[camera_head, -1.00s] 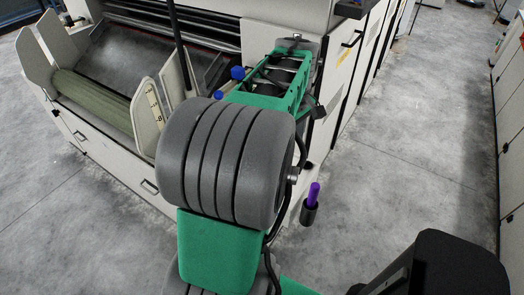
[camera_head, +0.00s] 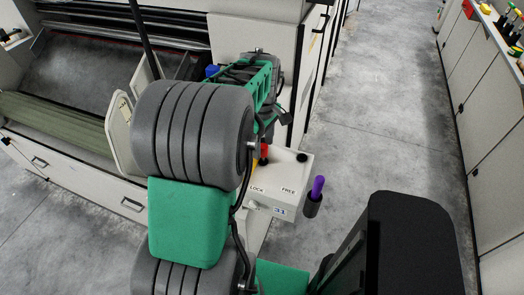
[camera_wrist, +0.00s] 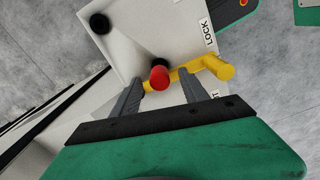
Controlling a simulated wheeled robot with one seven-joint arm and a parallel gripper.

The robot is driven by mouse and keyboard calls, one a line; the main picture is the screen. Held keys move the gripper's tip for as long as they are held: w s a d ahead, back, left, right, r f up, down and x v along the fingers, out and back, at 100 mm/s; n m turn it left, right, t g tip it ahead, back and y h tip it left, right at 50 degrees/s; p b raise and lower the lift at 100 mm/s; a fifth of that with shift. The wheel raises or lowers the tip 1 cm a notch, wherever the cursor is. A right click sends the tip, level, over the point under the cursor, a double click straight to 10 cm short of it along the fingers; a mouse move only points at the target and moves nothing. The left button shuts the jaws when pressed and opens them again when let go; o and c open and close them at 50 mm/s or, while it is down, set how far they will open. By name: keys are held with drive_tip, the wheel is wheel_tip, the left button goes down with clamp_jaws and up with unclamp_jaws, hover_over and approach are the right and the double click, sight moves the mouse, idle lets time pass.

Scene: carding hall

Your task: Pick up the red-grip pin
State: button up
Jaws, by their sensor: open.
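The red-grip pin (camera_wrist: 160,78) shows its round red end in the wrist view. A dark round spot lies just behind it, on the LOCK side of a pale box (camera_wrist: 130,45). My gripper (camera_wrist: 160,86) is open, with one finger left and one right of the red grip; I cannot tell whether either touches it. In the head view the red grip (camera_head: 264,150) shows small beside my arm, on the pale box (camera_head: 284,180) labelled LOCK and FREE. My fingers are hidden there. The pin's shaft is not visible.
A yellow bar (camera_wrist: 207,68) with a rounded end runs close behind the red grip and right finger. A black round spot (camera_wrist: 100,23) marks the box's other end. A purple-handled item (camera_head: 317,188) stands in a dark holder beside the box. The aisle floor (camera_head: 360,100) is clear.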

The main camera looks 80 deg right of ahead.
drive_tip(key=shift+f, duration=0.55)
drive_tip(key=shift+c, duration=0.4)
clamp_jaws()
